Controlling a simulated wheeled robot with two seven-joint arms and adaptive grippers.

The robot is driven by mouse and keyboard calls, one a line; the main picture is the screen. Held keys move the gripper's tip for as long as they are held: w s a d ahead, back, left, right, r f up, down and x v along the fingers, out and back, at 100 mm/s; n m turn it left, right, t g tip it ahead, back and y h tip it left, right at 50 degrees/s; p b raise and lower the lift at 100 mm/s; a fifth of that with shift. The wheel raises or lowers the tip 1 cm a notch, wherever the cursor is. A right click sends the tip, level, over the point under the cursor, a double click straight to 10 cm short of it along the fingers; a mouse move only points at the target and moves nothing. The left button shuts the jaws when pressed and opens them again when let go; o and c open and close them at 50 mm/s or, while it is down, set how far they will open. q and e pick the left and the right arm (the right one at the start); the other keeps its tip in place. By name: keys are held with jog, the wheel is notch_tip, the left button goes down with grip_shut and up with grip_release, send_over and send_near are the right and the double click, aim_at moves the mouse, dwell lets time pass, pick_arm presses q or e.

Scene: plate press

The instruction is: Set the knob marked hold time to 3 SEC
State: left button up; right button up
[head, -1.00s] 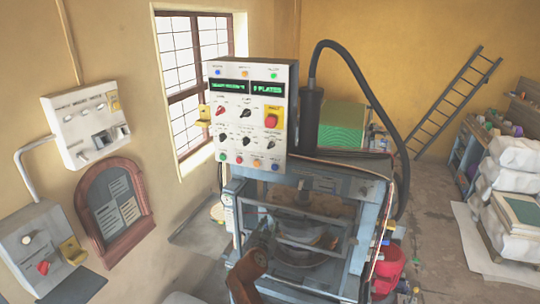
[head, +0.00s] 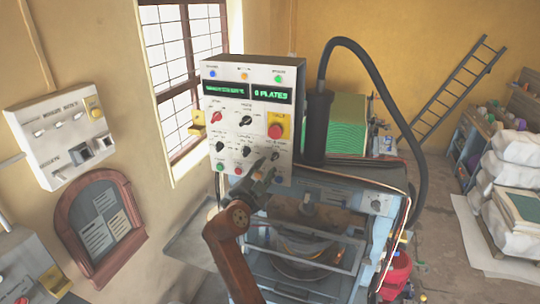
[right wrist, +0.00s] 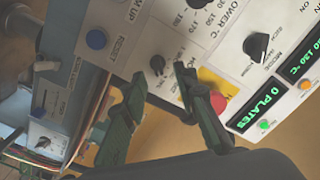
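The hold time knob is a small black knob (right wrist: 157,65) on the white control panel (right wrist: 125,42), its label partly covered by a finger. In the head view it seems to be the right knob (head: 275,156) of the lower knob row. Its pointer setting is too small to read. My right gripper (head: 268,172) is raised in front of the panel's lower right. In the right wrist view its dark green fingers (right wrist: 158,88) are apart with nothing between them, and the knob shows beyond the gap near the tips. I cannot tell any contact. My left gripper is not in view.
The panel also has a red stop button (head: 275,130) on yellow, other knobs, lower push buttons and green displays (head: 272,94). The plate press (head: 310,235) stands below. A black hose (head: 415,150) arches at the right. Wall boxes (head: 60,135) hang at the left.

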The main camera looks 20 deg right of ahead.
aim_at(274, 159)
jog(key=shift+w+d+r+p, duration=0.25)
jog(key=shift+w+d+p, duration=0.05)
jog(key=shift+d, duration=0.25)
jog(key=shift+w+d+r+p, duration=0.25)
jog(key=shift+d+p, duration=0.05)
jog(key=shift+d, duration=0.25)
jog(key=x, duration=0.1)
jog(key=p+x, duration=0.1)
jog(key=x, duration=0.1)
jog(key=shift+w+f, duration=0.1)
jog(key=shift+f, duration=0.25)
jog(key=shift+w+d, duration=0.15)
jog(key=shift+w, duration=0.2)
jog(key=shift+w+f, duration=0.1)
jog(key=c, duration=0.3)
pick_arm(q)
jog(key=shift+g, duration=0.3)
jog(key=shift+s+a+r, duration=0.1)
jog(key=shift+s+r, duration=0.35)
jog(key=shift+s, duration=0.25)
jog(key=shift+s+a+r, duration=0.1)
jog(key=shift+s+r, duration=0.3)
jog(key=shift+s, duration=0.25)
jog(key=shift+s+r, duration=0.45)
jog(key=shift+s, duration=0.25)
pick_arm(e)
grip_shut()
